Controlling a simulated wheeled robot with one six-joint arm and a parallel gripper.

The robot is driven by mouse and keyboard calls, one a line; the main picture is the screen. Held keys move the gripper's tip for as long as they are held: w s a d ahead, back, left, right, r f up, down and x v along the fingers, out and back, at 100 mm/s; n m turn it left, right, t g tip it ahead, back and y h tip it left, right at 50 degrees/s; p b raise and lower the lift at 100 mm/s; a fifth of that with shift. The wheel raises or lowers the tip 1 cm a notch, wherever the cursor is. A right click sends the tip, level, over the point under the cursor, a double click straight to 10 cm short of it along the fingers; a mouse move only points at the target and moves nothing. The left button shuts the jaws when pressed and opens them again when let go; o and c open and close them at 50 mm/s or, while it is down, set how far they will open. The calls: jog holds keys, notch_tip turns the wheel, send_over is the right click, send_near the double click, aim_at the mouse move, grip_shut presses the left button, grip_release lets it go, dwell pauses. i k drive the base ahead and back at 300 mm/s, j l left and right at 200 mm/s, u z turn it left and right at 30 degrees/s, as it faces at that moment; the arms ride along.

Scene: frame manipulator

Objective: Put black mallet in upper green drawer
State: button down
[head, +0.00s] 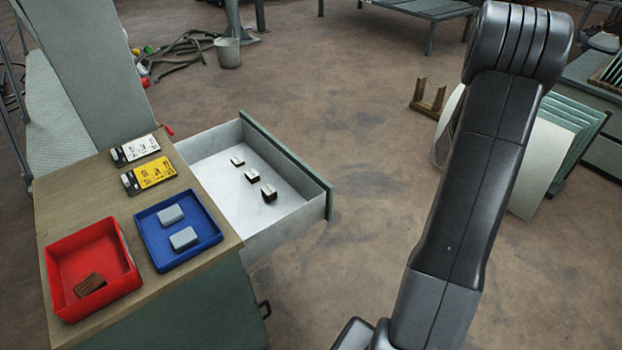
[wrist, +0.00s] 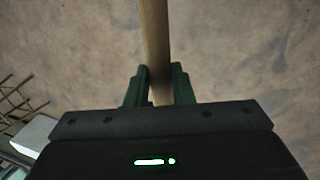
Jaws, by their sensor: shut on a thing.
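In the wrist view my gripper (wrist: 160,85) has its green fingers shut on a pale wooden handle (wrist: 154,35). The handle runs up out of the top of the picture, so the mallet's head is not in view. The floor lies behind it. In the head view my arm rises at the right, and my gripper and the mallet are out of sight. The upper green drawer (head: 224,214) stands pulled open at the left, with a green front and white inside. Several small blocks (head: 252,177) lie in it, and there is clear floor around them.
The wooden cabinet top (head: 60,190) holds a red bin (head: 126,278) with a brown block, a blue tray (head: 150,245) with two grey blocks, and two labelled packs (head: 148,174). Open floor lies between drawer and arm. Panels (head: 548,150) lean at the right.

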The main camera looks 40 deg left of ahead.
aim_at(248, 203)
jog(key=i+j+u, duration=0.1)
jog(key=i+u, duration=0.5)
jog(key=u, duration=0.2)
jog(key=i+u, duration=0.4)
jog(key=i+l+u, duration=0.1)
jog(key=u, duration=0.35)
jog(key=j+u, duration=0.2)
jog(key=u, duration=0.95)
jog(key=j, duration=0.45)
